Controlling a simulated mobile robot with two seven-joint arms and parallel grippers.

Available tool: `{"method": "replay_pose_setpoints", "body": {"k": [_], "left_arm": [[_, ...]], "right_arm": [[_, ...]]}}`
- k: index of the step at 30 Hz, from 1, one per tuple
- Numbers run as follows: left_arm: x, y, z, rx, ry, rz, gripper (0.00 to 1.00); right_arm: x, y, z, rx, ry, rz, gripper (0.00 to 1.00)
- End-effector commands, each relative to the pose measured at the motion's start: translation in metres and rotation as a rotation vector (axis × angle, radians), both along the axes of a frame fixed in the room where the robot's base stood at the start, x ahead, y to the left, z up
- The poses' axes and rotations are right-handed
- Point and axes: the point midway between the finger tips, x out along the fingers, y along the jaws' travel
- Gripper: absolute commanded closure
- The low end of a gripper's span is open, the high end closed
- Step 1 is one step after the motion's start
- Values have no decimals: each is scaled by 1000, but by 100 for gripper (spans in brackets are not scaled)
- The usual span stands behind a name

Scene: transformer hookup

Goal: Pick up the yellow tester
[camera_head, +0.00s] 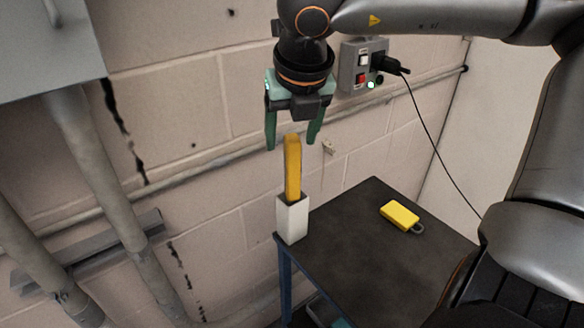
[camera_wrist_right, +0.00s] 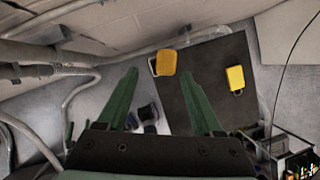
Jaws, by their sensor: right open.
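A long yellow-orange tester (camera_head: 292,165) stands upright in a white holder (camera_head: 292,220) at the left corner of the dark table. My right gripper (camera_head: 292,146) hangs above it with its green fingers pointing down, open and empty. In the head view the tester's top lies between the fingertips or just below them; I cannot tell the exact depth. In the right wrist view the tester's top (camera_wrist_right: 167,62) shows beyond the open fingers (camera_wrist_right: 165,72), with part of the white holder beside it. My left gripper is not in view.
A yellow block with a dark loop (camera_head: 400,215) lies on the dark table (camera_head: 350,258). A grey switch box (camera_head: 362,68) with a plugged black cable is on the wall behind my gripper. Pipes (camera_head: 110,190) run along the left wall.

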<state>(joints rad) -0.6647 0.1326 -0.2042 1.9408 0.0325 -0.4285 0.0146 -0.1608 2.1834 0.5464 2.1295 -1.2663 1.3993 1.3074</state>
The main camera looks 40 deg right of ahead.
Motion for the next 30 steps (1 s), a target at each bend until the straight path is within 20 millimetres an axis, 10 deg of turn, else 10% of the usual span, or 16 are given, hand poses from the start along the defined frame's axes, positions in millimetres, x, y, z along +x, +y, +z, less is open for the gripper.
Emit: {"method": "replay_pose_setpoints", "body": {"k": [18, 30], "left_arm": [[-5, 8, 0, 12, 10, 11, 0], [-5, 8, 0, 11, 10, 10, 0]], "right_arm": [[17, -18, -66, 3, 2, -1, 32], [19, -19, -70, 2, -1, -1, 43]]}}
